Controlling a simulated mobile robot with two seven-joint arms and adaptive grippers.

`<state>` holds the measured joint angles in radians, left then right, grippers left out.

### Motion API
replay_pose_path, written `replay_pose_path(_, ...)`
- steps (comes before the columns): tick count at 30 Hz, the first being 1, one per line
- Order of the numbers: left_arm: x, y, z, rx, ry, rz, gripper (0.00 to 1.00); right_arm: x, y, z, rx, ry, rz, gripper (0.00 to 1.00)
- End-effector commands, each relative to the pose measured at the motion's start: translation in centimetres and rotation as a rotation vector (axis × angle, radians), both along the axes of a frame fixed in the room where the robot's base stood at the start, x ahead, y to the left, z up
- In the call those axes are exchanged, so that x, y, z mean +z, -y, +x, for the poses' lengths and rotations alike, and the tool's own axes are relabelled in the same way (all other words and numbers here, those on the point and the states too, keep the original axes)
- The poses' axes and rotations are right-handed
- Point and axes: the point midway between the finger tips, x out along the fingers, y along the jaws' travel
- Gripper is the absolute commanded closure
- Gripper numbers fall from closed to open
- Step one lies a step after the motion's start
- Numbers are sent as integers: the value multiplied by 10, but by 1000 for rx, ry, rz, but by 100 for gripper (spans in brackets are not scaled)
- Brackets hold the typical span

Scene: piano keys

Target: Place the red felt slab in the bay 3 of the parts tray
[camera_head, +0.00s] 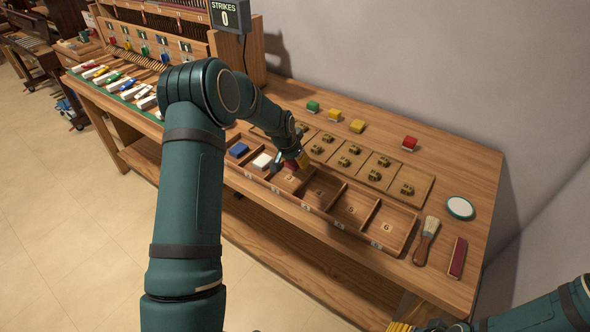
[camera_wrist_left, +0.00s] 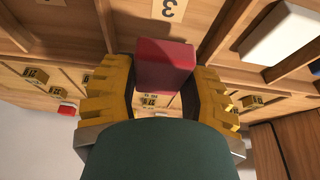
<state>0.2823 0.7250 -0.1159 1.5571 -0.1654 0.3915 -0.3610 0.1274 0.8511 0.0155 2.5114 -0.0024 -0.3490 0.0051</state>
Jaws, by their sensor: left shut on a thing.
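The red felt slab (camera_wrist_left: 165,65) sits between the yellow fingers of my left gripper (camera_wrist_left: 166,82) in the left wrist view, and the fingers are shut on it. In the head view my left gripper (camera_head: 291,163) is low over bay 3 of the parts tray (camera_head: 342,226). The bay's "3" label (camera_wrist_left: 168,9) shows beside the slab in the wrist view. I cannot tell if the slab touches the bay floor. A blue slab (camera_head: 238,149) lies in the first bay and a white slab (camera_head: 262,161) in the second. Only yellow tips of my right gripper (camera_head: 402,327) show at the bottom edge.
A wooden board with brass pieces (camera_head: 408,189) lies behind the tray. Green (camera_head: 313,106), yellow (camera_head: 357,126) and red (camera_head: 409,142) blocks stand near the wall. A brush (camera_head: 427,240), a red bar (camera_head: 458,258) and a round tin (camera_head: 460,208) lie at the right. Bays 4 to 6 look empty.

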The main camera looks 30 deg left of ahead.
Motion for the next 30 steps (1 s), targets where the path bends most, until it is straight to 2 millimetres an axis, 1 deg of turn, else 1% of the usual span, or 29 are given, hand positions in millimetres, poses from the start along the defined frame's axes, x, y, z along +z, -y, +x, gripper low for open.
replay_pose_path(4, -14, 0, 0, 1, 1, 0, 71, -2, 0, 0, 0, 1, 0, 40)
replay_pose_path(9, -36, 0, 0, 0, 1, 0, 71, -6, 0, 1, 0, 3, 0, 40)
replay_pose_path(11, -39, 0, 1, 0, 2, 0, 71, -6, 0, 1, 0, 4, -1, 40)
replay_pose_path(17, -38, 0, 0, 0, 2, 1, 71, -6, 0, 1, 0, 4, -1, 40)
replay_pose_path(21, -42, 0, 0, 0, 2, 1, 71, -10, 0, 2, -1, 5, -1, 40)
replay_pose_path(22, -41, 0, 0, 0, 2, 1, 40, -9, 0, 2, -1, 5, -1, 40)
replay_pose_path(30, -40, 0, 0, 0, 2, 1, 40, -8, 0, 2, -1, 5, -1, 40)
